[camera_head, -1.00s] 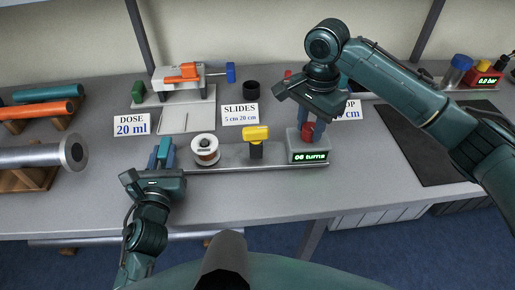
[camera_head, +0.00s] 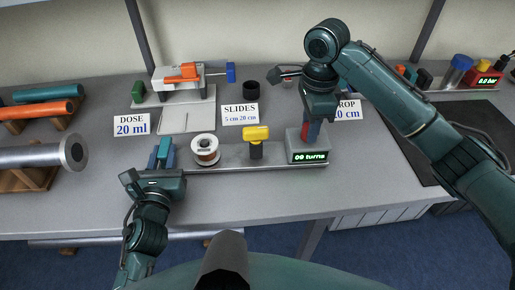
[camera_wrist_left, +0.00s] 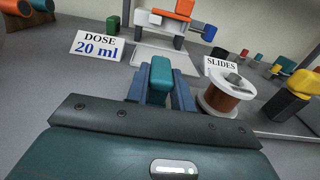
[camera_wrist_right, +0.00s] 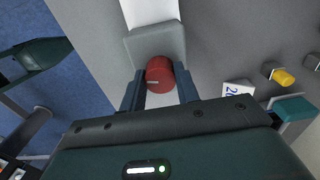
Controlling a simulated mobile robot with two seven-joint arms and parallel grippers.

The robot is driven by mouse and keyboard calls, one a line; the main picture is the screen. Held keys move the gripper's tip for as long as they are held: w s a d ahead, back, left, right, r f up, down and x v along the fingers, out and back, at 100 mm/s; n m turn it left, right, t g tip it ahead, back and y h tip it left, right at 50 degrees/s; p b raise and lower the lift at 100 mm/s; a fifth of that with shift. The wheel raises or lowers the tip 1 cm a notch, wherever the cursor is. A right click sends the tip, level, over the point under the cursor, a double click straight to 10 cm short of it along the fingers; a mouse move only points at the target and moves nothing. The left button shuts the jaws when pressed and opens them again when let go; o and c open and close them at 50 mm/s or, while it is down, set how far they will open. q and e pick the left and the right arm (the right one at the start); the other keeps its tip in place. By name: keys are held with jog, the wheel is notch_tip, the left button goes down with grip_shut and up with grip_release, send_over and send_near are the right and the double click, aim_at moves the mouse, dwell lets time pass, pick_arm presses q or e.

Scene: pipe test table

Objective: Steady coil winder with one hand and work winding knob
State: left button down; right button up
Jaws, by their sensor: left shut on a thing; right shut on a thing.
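The coil winder is a long grey base (camera_head: 230,163) with a copper-wound spool (camera_head: 205,151), a yellow-topped black post (camera_head: 256,134) and a grey counter box (camera_head: 309,157) whose green display seems to read "00 turns". My left gripper (camera_head: 161,156) is shut on the teal grip block (camera_wrist_left: 161,76) at the winder's left end. The spool stands just right of it in the left wrist view (camera_wrist_left: 226,99). My right gripper (camera_head: 313,119) is shut on the red winding knob (camera_wrist_right: 160,74) on top of the counter box. The fingers partly hide the knob in the head view.
Behind the winder stand a "DOSE 20 ml" card (camera_head: 131,125), a "SLIDES" card (camera_head: 240,113) and an orange-and-white syringe device (camera_head: 183,76). Pipes on wooden racks (camera_head: 35,165) lie at left. A dark mat (camera_head: 425,145) lies at right. The front table strip is clear.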

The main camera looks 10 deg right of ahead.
pick_arm(q)
jog(key=shift+a, duration=0.15)
pick_arm(e)
jog(key=shift+d, duration=0.1)
jog(key=m, duration=0.3)
jog(key=o, duration=1.2)
jog(key=shift+r, duration=0.1)
notch_tip(320, 180, up, 15)
jog(key=shift+f, duration=0.1)
pick_arm(q)
jog(key=c, duration=1.1)
grip_release()
